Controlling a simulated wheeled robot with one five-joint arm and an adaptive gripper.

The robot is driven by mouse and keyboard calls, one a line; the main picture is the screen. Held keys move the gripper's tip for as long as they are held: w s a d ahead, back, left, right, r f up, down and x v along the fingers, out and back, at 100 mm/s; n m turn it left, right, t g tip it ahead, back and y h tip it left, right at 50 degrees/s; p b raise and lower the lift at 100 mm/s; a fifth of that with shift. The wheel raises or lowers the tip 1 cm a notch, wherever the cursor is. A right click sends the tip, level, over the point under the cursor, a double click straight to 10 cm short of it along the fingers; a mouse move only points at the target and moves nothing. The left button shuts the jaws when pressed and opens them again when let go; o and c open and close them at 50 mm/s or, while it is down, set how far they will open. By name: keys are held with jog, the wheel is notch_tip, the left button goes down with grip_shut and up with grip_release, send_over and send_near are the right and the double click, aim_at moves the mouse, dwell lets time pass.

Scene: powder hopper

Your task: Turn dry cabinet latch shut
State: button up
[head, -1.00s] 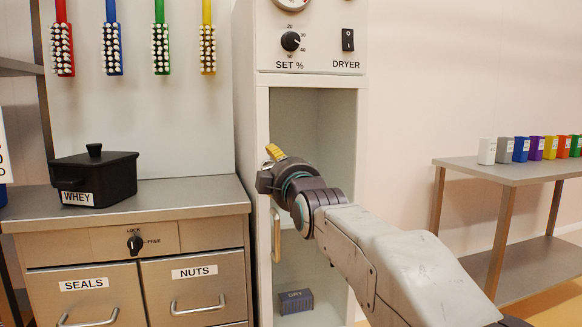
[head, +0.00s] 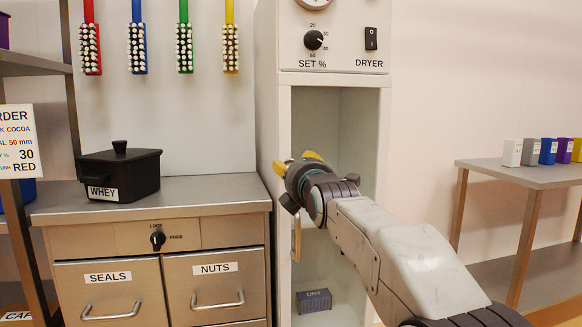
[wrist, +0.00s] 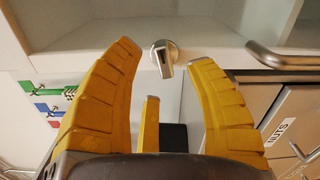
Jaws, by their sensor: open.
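The dry cabinet (head: 265,130) is the tall white unit in the middle of the head view, with a pale front frame around its window or opening. Its latch (wrist: 165,58) is a small metal knob with a short lever, seen in the wrist view on the white frame. My gripper (head: 296,162) is at the cabinet's left frame edge in the head view and hides the latch there. In the wrist view my gripper (wrist: 167,57) is open, its yellow fingers on either side of the latch. I cannot tell whether either finger touches it.
A bar handle (head: 296,235) hangs below my gripper. The counter (head: 205,190) with a black WHEY pot (head: 120,175) and drawers stands at left. A table (head: 520,172) with coloured containers stands at right. A DRY box (head: 313,300) sits low in the cabinet.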

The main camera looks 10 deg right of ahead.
jog(key=shift+w, duration=2.05)
jog(key=shift+o, duration=0.2)
